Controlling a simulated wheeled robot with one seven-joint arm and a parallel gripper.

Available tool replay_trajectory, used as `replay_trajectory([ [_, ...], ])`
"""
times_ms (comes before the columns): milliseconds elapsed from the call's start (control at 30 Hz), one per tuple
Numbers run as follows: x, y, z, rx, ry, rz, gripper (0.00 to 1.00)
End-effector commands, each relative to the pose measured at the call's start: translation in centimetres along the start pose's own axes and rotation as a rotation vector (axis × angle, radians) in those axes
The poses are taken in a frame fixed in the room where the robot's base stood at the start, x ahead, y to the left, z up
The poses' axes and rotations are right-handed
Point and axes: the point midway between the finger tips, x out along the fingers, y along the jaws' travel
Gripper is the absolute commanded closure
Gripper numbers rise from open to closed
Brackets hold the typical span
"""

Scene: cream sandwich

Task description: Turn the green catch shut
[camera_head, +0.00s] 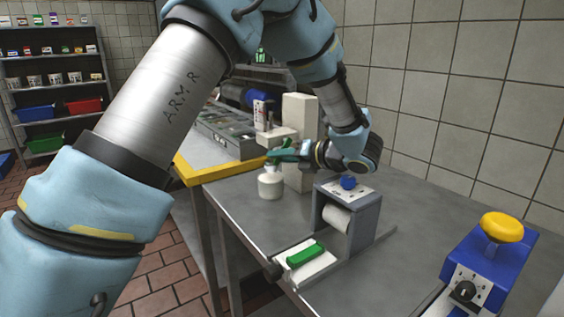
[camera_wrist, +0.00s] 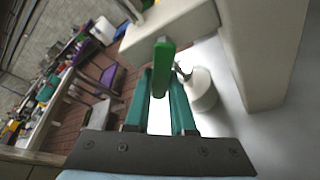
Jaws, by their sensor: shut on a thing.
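The green catch (camera_wrist: 163,60) shows in the wrist view as an upright green bar by the white arm of a cream-coloured stand (camera_wrist: 165,32). My gripper (camera_wrist: 164,82) has its teal fingers closed on the lower end of the catch. In the head view my gripper (camera_head: 280,155) is beside the stand (camera_head: 300,115), and the catch is hard to tell from the fingers. A white bottle (camera_head: 270,183) stands below my gripper; it also shows in the wrist view (camera_wrist: 203,90).
A grey device with a white roll (camera_head: 337,218) and a blue knob (camera_head: 348,182) stands close to my wrist. In front is a white plate with a green bar (camera_head: 306,255). A blue machine (camera_head: 490,265) with a yellow knob is at right. Metal trays (camera_head: 225,130) are behind.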

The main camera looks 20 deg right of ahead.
Motion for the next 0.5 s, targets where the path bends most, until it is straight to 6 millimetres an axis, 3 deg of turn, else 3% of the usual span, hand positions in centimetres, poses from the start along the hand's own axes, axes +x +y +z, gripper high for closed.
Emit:
replay_trajectory([
  [500, -0.03, 0.42, -0.03, 0.094, 0.001, 0.038, 1.00],
])
